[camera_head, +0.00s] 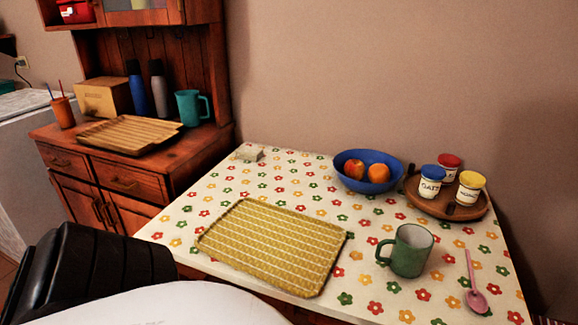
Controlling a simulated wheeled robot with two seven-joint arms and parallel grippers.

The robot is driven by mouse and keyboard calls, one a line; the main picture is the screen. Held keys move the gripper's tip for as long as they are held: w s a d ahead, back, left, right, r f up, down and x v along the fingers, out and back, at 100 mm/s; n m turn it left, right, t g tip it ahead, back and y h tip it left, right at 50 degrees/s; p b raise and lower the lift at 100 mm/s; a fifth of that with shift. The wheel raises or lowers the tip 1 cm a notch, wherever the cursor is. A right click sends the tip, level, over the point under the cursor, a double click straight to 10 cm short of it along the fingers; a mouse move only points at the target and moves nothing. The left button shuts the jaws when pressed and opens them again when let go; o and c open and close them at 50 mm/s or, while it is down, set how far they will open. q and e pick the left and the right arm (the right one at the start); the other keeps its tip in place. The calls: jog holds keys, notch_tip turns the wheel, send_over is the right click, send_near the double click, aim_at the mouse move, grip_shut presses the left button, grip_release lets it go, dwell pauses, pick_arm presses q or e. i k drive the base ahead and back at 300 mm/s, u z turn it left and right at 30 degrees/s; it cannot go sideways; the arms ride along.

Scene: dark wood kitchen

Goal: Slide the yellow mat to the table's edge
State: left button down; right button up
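The yellow mat (272,247), with pale stripes, lies flat on the flower-patterned table (205,205). Its near long side is close to the table's front edge, with a narrow strip of tabletop seeming to show between them. Nothing rests on the mat. Neither of my grippers shows. A black ribbed part, seemingly of my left arm, is at the lower left, with no fingertips visible. A white part of my body hides some of the area in front of the table.
A green mug (408,251) stands right of the mat, near a pink spoon (474,297). A blue bowl (367,172) of fruit and a wooden tray (450,208) with several jars are behind. A small pale block (249,153) sits at the back left. A wooden cabinet (130,170) stands left.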

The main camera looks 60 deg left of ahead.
aim_at(295, 254)
jog(key=z, duration=1.25)
jog(key=k, duration=1.65)
jog(key=u, duration=2.05)
jog(key=i, duration=0.5)
